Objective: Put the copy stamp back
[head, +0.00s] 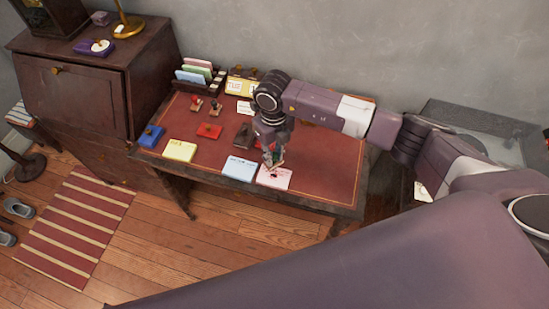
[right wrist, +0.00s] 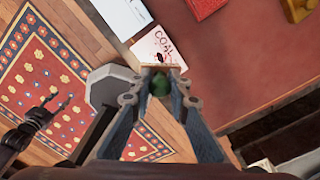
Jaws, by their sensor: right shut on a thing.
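My right gripper (head: 271,158) is low over the front of the red-topped desk (head: 325,178), above a pinkish card (head: 274,177). In the right wrist view it is shut on a stamp with a green handle (right wrist: 160,86). The fingers hide much of the stamp, and I cannot read its label. The card, with red marks and the word COAL, lies just beyond the stamp in that view (right wrist: 155,45). I cannot tell whether the stamp touches it. Two other stamps (head: 205,105) stand at the desk's back left. A dark claw, seemingly my left gripper (right wrist: 35,122), is at the wrist view's left.
Blue (head: 151,136) and red pads (head: 209,131), a yellow note stack (head: 180,150) and a pale blue stack (head: 239,168) lie on the desk. A card rack (head: 198,78) and yellow box (head: 241,84) stand behind. The desk's front right is clear.

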